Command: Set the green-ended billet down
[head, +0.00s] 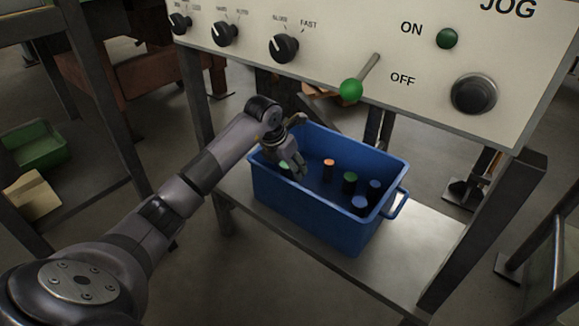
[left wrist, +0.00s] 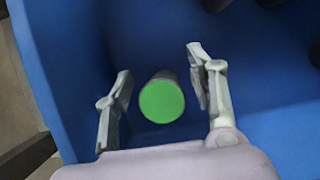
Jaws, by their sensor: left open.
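The green-ended billet (left wrist: 161,100) stands upright on the floor of the blue crate, its bright green end facing the left wrist camera. In the head view its green end (head: 284,164) shows beside my left gripper, near the crate's left side. My left gripper (left wrist: 158,88) is open, with one finger on each side of the billet and visible gaps between. In the head view the left gripper (head: 291,169) reaches down inside the blue crate (head: 300,206). My right gripper is in neither view.
Several other dark billets stand in the crate to the right, including an orange-ended one (head: 329,164), another green-ended one (head: 350,177) and blue-ended ones (head: 360,202). The crate sits on a grey shelf (head: 405,262). A control panel (head: 400,50) with a green-knobbed lever (head: 351,90) overhangs behind.

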